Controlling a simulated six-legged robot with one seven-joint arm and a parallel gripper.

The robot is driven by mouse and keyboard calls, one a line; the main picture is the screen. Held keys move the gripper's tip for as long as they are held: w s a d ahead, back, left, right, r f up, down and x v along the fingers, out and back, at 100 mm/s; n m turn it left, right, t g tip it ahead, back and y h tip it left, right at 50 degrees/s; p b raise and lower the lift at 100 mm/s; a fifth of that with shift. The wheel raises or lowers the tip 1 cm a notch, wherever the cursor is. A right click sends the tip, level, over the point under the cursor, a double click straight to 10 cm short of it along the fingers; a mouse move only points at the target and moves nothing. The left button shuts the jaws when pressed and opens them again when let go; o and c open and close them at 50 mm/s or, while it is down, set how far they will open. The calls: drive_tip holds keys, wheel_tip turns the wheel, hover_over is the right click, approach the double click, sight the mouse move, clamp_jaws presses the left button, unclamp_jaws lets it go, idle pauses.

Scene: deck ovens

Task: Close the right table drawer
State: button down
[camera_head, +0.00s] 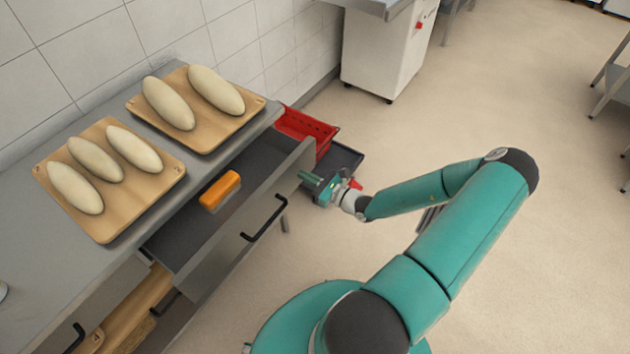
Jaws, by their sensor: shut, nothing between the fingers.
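The right table drawer (207,262) is pulled out from under the grey table (60,239). Its front panel carries a black bar handle (264,219). An orange block-like object with a pale top edge (219,191) lies inside the drawer. My gripper (304,175) is at the far right end of the drawer's front panel, with its fingers pointing left toward it. The fingers are shut and hold nothing. I cannot tell whether they touch the panel.
Two wooden boards (113,223) (249,106) with dough loaves stand on the table. A red crate (318,127) and a dark tray (345,158) are beyond the drawer. A white cabinet (375,50) stands at the back. The floor (510,110) to the right is mostly clear.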

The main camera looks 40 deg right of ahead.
approach(265, 163)
drive_tip(key=w+a+r, duration=0.1)
drive_tip(key=w, duration=0.2)
drive_tip(key=w+a+r, duration=0.1)
drive_tip(key=w+r, duration=0.1)
drive_tip(key=w, duration=0.1)
drive_tip(key=w+a+r, duration=0.1)
drive_tip(key=w, duration=0.2)
drive_tip(key=shift+w+r, duration=0.1)
drive_tip(key=shift+r, duration=0.3)
drive_tip(key=shift+w+a+r, duration=0.1)
drive_tip(key=shift+w, duration=0.05)
drive_tip(key=shift+w+r, duration=0.1)
drive_tip(key=shift+w, duration=0.05)
